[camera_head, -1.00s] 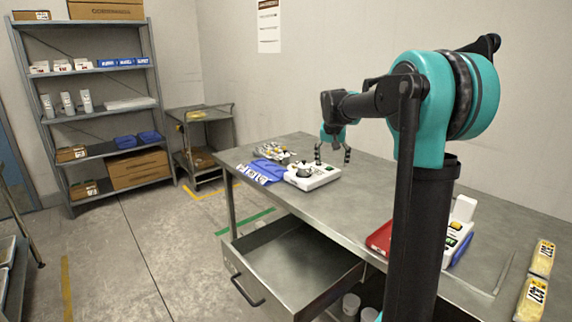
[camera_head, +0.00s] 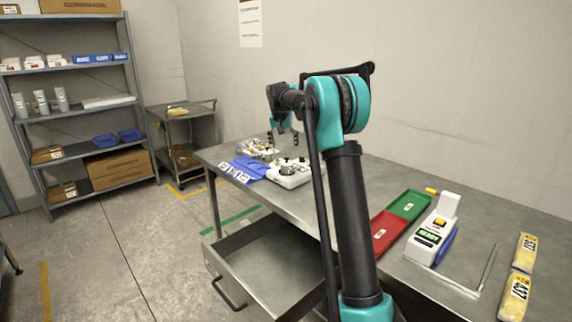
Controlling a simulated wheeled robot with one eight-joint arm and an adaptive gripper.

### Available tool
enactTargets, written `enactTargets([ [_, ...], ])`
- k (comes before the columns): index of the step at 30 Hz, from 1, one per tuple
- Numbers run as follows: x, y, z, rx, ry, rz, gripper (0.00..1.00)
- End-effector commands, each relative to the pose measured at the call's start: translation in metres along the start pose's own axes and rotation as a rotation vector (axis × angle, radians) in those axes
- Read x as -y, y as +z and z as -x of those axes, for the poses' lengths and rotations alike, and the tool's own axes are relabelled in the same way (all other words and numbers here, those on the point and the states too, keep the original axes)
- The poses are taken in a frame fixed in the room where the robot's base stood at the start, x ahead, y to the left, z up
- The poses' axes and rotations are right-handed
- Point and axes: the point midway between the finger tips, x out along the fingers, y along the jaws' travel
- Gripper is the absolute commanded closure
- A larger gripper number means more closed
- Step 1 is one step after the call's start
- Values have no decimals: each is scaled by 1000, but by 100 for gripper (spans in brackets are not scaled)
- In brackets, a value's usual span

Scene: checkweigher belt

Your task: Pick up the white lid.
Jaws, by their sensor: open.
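I cannot make out a white lid for certain in the head view. A white device (camera_head: 291,176) with dark round parts on top stands on the far part of the steel table (camera_head: 330,194). Small white and yellow items (camera_head: 258,149) lie behind and left of it, too small to tell apart. My gripper (camera_head: 283,138) points down above the far end of the table, near these items. Its dark fingers are apart, and I see nothing between them. My arm hides part of the table's middle.
A blue tray (camera_head: 252,165) lies left of the white device. A red tray (camera_head: 386,234), a green tray (camera_head: 409,204), a white weighing unit (camera_head: 431,238) and yellow packs (camera_head: 524,253) are at the right. An open empty drawer (camera_head: 265,262) juts from the table front. Shelves (camera_head: 75,110) stand at back left.

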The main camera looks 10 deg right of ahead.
Motion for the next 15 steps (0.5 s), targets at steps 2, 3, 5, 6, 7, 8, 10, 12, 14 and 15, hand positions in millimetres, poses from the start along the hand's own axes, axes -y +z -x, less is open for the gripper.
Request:
enactTargets([
  [2, 0, 0, -14, 0, 0, 0, 25],
  [3, 0, 0, -20, 0, 0, 0, 25],
  [5, 0, 0, -26, 0, 0, 1, 25],
  [6, 0, 0, -28, 0, 0, 1, 25],
  [7, 0, 0, -30, 0, 0, 1, 25],
  [8, 0, 0, -32, 0, 0, 1, 25],
  [10, 0, 1, -34, 0, 0, 1, 25],
  [12, 0, 2, -37, 0, 0, 1, 25],
  [14, -1, 3, -42, 0, 0, 0, 25],
  [15, -1, 4, -46, 0, 0, 0, 25],
])
